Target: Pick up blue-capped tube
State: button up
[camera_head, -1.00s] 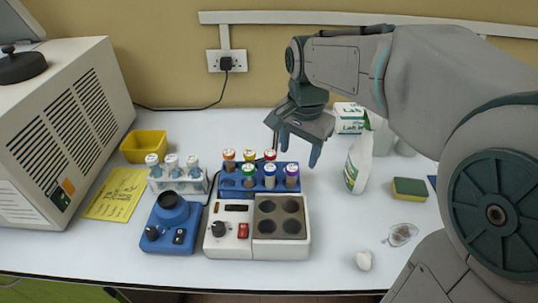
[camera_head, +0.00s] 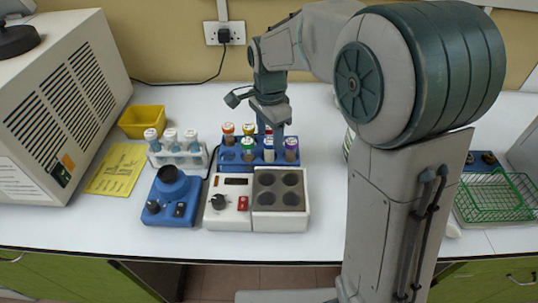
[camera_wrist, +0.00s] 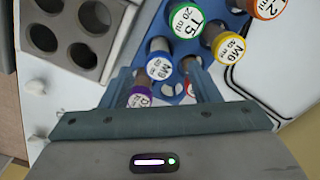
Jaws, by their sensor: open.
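The blue-capped tube (camera_head: 268,143) stands upright in the front row of the blue rack (camera_head: 232,167), between a green-capped tube (camera_head: 248,143) and a purple-capped tube (camera_head: 291,144). In the wrist view its cap (camera_wrist: 159,65) has a white top with print and a blue rim. My gripper (camera_head: 270,130) is over the rack, pointing down, with a finger showing beside the blue-capped tube. In the wrist view my gripper (camera_wrist: 159,76) is open, and the blue cap shows between its fingertips. The lower part of the tube is hidden.
Orange-capped (camera_head: 228,129), yellow-capped (camera_head: 249,129) and red-capped (camera_head: 268,129) tubes stand in the back row. The heater block (camera_head: 281,211) is just in front. A white rack (camera_head: 200,160) with bottles stands left. My arm hides much of the table's right side.

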aim_at(270, 141)
notch_tip(270, 141, down, 5)
jog(key=shift+f, duration=0.15)
jog(key=c, duration=1.1)
notch_tip(270, 141, up, 10)
jog(key=shift+r, duration=0.1)
